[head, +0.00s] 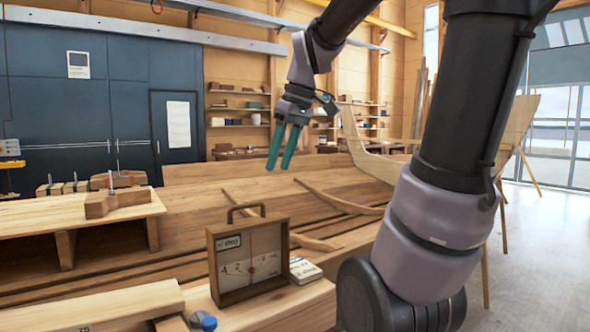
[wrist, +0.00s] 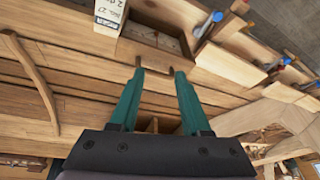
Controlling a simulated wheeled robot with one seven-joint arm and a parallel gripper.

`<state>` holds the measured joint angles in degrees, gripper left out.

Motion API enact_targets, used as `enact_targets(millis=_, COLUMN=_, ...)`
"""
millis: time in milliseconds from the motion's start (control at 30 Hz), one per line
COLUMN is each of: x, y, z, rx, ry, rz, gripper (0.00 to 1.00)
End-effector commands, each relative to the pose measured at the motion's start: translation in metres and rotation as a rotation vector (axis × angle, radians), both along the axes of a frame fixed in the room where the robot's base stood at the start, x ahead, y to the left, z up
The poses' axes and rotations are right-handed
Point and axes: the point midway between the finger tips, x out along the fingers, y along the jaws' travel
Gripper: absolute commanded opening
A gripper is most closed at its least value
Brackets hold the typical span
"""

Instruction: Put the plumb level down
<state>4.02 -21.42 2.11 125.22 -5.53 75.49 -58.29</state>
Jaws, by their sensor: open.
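The plumb level (head: 249,257) is a wooden frame box with a handle on top and a dial face with numbers. In the head view it stands upright on a light wooden plank at the front. In the wrist view it shows at the top middle (wrist: 152,40), with its handle toward my fingertips. My gripper (head: 284,160) has two green fingers, spread apart and empty. In the head view it hangs in the air above the level and behind it. In the wrist view the open fingers (wrist: 157,73) point toward the level's handle, with nothing between them.
A small white labelled block (head: 305,271) lies right of the level. A blue-capped item (head: 203,321) is at the front. A wooden bench (head: 70,215) with clamped blocks stands left. Curved ribs (head: 338,197) cross the hull planks behind. Open floor (head: 530,260) lies right.

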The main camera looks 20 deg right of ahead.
Motion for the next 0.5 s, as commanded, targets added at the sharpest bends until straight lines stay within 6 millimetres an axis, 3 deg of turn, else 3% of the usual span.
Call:
enact_targets(millis=100, x=-0.026, y=-0.001, z=-0.003, rx=0.058, ry=-0.066, rz=-0.265, gripper=0.47)
enact_targets(millis=300, x=-0.054, y=-0.006, z=-0.011, rx=0.209, ry=-0.151, rz=-0.637, gripper=0.47)
enact_targets(millis=500, x=-0.065, y=-0.008, z=-0.015, rx=0.310, ry=-0.183, rz=-0.810, gripper=0.47)
